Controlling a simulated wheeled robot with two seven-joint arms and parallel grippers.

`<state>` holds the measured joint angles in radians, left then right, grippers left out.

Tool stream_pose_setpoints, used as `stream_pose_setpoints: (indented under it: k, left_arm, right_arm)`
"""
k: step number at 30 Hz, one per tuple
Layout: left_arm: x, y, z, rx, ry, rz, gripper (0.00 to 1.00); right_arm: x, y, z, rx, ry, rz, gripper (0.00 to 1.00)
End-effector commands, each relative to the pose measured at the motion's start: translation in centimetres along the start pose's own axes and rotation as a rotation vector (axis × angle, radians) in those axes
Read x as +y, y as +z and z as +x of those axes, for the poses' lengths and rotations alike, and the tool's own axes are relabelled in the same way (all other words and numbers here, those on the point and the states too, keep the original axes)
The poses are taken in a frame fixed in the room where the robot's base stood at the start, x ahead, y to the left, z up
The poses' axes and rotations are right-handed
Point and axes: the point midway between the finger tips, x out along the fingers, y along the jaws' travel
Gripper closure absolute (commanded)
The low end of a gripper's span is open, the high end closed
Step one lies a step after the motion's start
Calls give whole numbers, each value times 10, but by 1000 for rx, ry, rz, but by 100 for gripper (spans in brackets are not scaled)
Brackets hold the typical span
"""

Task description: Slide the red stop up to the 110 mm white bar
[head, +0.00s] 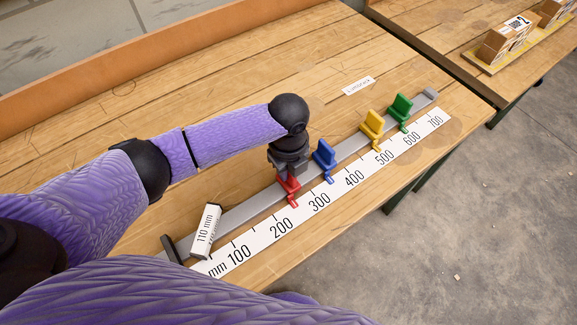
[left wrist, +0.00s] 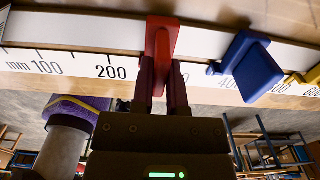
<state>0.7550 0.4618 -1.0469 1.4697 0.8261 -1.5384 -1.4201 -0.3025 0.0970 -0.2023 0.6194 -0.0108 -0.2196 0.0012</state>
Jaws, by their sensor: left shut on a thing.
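The red stop (head: 287,186) sits on the grey rail (head: 245,207), its pointer between 200 and 300 on the scale. My left gripper (head: 285,172) is shut on it from above; in the left wrist view both fingers (left wrist: 162,85) close on the red stop (left wrist: 162,38). The white bar (head: 206,231), marked 110 mm, is at the rail's low end, near the dark end plate (head: 172,249). Bare rail shows between the bar and the red stop, so they are apart. My right gripper is out of view.
The blue stop (head: 324,160) is just up-scale of the red one. The yellow stop (head: 372,130) and green stop (head: 400,111) are farther along. The white scale (head: 262,237) runs along the rail's near side. Boxes (head: 506,38) stand on another table.

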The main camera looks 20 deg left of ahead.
Motion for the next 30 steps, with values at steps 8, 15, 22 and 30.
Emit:
stream_pose_setpoints:
  k: [8,15,22,30]
  left_arm:
    - [0,1,0,-2,-1,-1,100]
    - [8,2,-4,-3,1,-4,100]
    - [71,1,-10,-2,8,-5,100]
    - [130,1,-4,-3,3,-3,100]
  right_arm:
    - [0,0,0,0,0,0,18]
    - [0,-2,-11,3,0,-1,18]
    - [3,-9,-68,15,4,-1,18]
    - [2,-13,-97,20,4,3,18]
